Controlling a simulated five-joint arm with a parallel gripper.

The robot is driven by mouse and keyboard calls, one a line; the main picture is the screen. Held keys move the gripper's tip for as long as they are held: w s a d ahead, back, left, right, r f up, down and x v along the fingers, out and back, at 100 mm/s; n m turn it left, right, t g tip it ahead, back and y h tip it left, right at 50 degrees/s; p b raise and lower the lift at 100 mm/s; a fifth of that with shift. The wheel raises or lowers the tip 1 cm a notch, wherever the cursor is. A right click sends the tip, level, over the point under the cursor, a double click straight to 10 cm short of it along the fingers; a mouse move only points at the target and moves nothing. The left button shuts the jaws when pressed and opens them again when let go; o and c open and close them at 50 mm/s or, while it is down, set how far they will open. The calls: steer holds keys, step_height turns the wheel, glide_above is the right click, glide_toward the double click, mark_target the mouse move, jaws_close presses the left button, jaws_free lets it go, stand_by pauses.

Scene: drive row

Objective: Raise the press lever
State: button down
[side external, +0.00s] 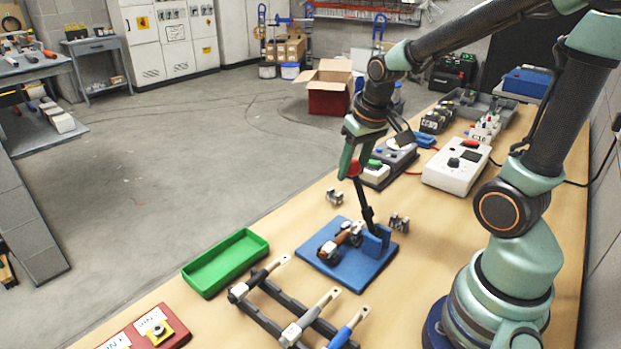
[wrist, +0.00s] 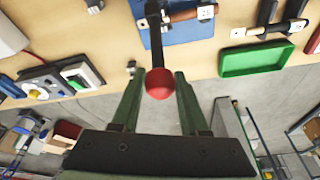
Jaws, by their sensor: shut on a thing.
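The press lever is a black bar (side external: 366,205) with a red ball knob (side external: 354,168). It rises from a blue bracket (side external: 375,242) on a blue base plate (side external: 345,268) and stands nearly upright, leaning slightly left. My gripper (side external: 352,166) is at the top of the lever, shut on the red knob. In the wrist view the red knob (wrist: 159,84) sits between the two green fingers of my gripper (wrist: 160,82), and the black bar (wrist: 155,40) runs away from it. A brown cylindrical part (side external: 340,243) lies on the base plate beside the bracket.
A green tray (side external: 226,262) and a rack of hammers (side external: 300,310) stand nearby. A white control box (side external: 455,166) and a grey button box (side external: 388,165) stand behind. Small metal clips (side external: 334,197) lie near the plate. The floor left of the bench is open.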

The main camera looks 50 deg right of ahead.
steer(key=shift+s+r, duration=0.15)
steer(key=shift+s, duration=0.9)
steer(key=shift+c, duration=2.2)
jaws_free()
steer(key=shift+r, duration=0.1)
steer(key=shift+r, duration=0.45)
steer(key=v, duration=1.1)
steer(key=shift+s, duration=0.1)
